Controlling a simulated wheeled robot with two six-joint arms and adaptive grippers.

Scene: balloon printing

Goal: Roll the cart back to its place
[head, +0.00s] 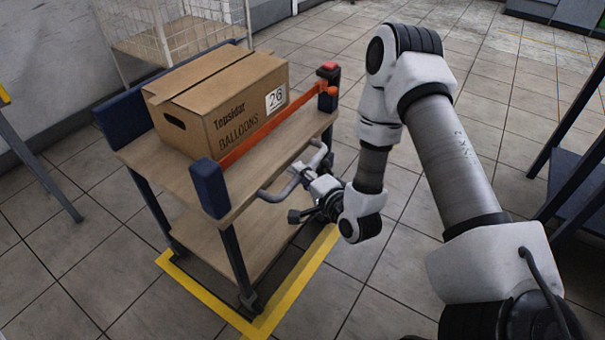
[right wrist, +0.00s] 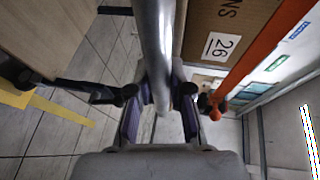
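The cart (head: 165,180) has two wooden shelves, dark blue posts and a grey bent handle (head: 275,193) on its near right side. A yellow floor outline (head: 205,300) runs around its near corner. The near leg stands just inside that corner; the outline's far sides are hidden. My right gripper (head: 312,186) is at the handle. In the right wrist view, the handle bar (right wrist: 155,45) passes between the fingers (right wrist: 160,95), which appear closed against both sides of it. My left gripper is not in view.
A cardboard balloon box (head: 215,100) sits on the top shelf behind an orange bar (head: 265,132). A white wire rack (head: 165,35) stands close behind the cart. A dark blue frame (head: 575,165) is at the right. Tiled floor in between is clear.

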